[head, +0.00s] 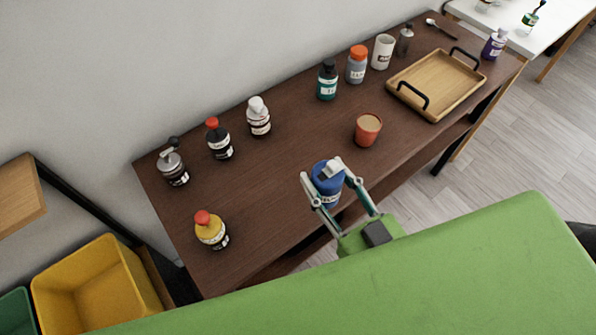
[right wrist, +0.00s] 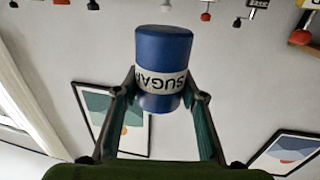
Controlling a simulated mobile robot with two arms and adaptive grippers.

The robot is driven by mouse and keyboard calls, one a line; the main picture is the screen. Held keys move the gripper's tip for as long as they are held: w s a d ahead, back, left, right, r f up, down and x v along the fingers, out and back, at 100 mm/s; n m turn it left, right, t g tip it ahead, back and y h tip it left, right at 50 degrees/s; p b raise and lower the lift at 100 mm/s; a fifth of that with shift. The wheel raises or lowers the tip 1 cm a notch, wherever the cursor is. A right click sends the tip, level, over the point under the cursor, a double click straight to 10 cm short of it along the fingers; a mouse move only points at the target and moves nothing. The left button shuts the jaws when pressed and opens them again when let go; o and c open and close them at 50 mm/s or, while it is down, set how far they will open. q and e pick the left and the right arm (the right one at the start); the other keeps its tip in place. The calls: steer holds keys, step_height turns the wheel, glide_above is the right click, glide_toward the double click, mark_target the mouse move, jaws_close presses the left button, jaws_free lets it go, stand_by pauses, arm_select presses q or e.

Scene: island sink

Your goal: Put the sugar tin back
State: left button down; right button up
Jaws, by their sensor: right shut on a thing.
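The sugar tin (head: 321,171) is a blue cylinder with a pale label. In the right wrist view the tin (right wrist: 163,48) shows the word SUGAR, upside down in the picture. My right gripper (head: 324,178) is shut on the tin, one finger on each side. In the right wrist view its fingers (right wrist: 165,95) press on the tin's lower part. In the head view the tin is over the front part of the dark wooden table (head: 280,188); I cannot tell whether it touches the top. My left gripper is not in view.
A terracotta cup (head: 368,129) stands right of the tin, and a yellow bottle (head: 211,230) stands to its left. Several bottles line the back, among them a teal one (head: 327,80). A wooden tray (head: 437,85) is at the right. The table's middle is clear.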

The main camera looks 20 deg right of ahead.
steer(key=w+f, duration=0.3)
steer(key=w+a+f, duration=0.1)
steer(key=w+f, duration=0.2)
steer(key=w, duration=0.1)
steer(key=w+f+p, duration=0.1)
steer(key=w+f, duration=0.1)
steer(key=w, duration=0.2)
steer(key=shift+w+a+f, duration=0.25)
steer(key=shift+a+f, duration=0.1)
steer(key=shift+f, duration=0.05)
step_height(320, 180, down, 3)
steer(key=shift+f, duration=0.15)
steer(key=o, duration=1.2)
